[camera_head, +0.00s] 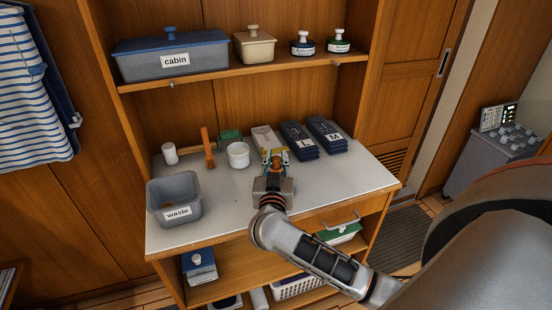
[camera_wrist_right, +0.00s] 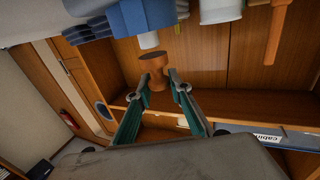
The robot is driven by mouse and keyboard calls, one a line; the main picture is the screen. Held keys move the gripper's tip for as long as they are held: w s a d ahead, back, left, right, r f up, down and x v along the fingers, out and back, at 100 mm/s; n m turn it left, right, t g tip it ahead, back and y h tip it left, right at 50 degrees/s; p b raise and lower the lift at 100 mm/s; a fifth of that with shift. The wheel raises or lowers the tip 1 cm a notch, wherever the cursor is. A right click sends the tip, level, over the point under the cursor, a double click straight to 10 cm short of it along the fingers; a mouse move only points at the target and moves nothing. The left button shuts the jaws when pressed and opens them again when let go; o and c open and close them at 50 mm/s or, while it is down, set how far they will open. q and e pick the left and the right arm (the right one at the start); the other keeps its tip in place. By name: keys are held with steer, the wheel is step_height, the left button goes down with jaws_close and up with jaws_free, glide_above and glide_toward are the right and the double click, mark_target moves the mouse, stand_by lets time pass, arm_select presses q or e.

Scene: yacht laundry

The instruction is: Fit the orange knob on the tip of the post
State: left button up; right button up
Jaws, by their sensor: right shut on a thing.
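The orange-brown knob (camera_wrist_right: 158,97) is held between the two fingertips of my right gripper (camera_wrist_right: 157,79) in the right wrist view. In the head view my right gripper (camera_head: 276,160) is over the counter, in front of the dark folded packs. In the wrist view a short whitish cylinder (camera_wrist_right: 148,41), perhaps the post's tip, juts from a blue block (camera_wrist_right: 146,15). It lies close to the knob's end in the picture, with a narrow gap seen between them. Their true distance cannot be told. My left gripper is not in view.
On the counter (camera_head: 235,205) stand a grey waste bin (camera_head: 174,186), a white cup (camera_head: 238,150), an orange-handled brush (camera_head: 208,142), and dark packs marked L (camera_head: 300,138) and M (camera_head: 326,131). A shelf above holds a cabin box (camera_head: 172,62) and lidded jars. The counter's front middle is clear.

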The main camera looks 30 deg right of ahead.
steer(key=shift+f, duration=1.1)
stand_by(1.6)
stand_by(0.4)
steer(key=o, duration=0.6)
steer(key=shift+r, duration=0.2)
steer(key=shift+r, duration=0.85)
steer(key=shift+o, duration=0.3)
steer(key=o, duration=0.5)
